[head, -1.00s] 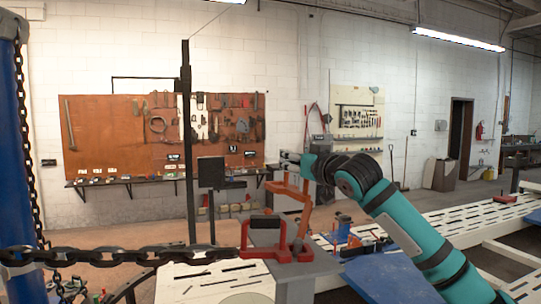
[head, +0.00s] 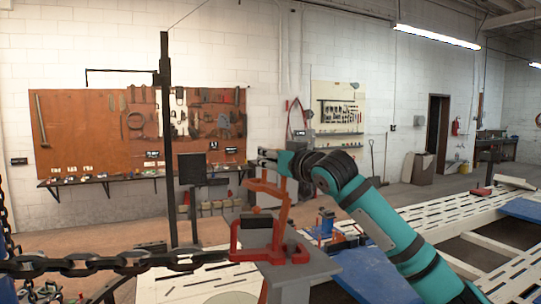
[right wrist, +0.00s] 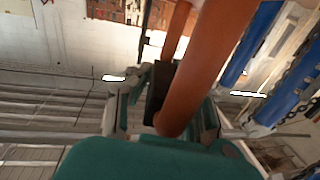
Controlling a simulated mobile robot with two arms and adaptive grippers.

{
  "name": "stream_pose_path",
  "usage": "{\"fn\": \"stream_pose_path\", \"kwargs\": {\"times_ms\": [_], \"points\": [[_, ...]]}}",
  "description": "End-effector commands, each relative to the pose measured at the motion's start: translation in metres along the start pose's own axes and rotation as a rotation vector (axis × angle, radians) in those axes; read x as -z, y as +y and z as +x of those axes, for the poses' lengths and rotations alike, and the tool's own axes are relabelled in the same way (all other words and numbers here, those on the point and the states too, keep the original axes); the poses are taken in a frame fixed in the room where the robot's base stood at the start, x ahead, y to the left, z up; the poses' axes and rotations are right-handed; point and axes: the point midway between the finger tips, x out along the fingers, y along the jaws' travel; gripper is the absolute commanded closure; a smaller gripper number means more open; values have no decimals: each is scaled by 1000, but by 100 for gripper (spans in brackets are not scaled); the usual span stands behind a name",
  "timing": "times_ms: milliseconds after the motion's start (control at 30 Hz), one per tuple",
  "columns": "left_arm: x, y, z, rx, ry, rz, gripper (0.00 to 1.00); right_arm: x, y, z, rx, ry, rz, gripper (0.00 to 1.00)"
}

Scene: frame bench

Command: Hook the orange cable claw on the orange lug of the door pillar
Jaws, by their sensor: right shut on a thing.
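My right gripper (head: 264,157) is shut on an orange bent piece, which looks like the cable claw (head: 268,189). The claw hangs upright below the fingers, above and beside a red clamp (head: 262,240) on a grey block. In the right wrist view, a thick orange bar (right wrist: 205,65) crosses in front of the gripper (right wrist: 165,95). Another orange strip (head: 280,226) shows behind the red clamp; I cannot tell whether it is the lug or whether the claw touches it. I cannot tell the door pillar for sure. My left gripper is not in view.
A taut dark chain (head: 120,262) runs from the left to the red clamp. A thin black post (head: 165,120) stands behind it. Blue plates (head: 370,275) and white slotted bench rails (head: 425,220) lie to the right. A tool board (head: 80,130) hangs on the far wall.

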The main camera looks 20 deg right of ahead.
Motion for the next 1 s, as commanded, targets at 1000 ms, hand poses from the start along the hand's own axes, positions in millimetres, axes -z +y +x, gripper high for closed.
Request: {"fn": "stream_pose_path", "kwargs": {"times_ms": [1000], "points": [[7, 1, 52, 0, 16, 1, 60, -75, -1, 0, 2, 7, 1, 100]]}}
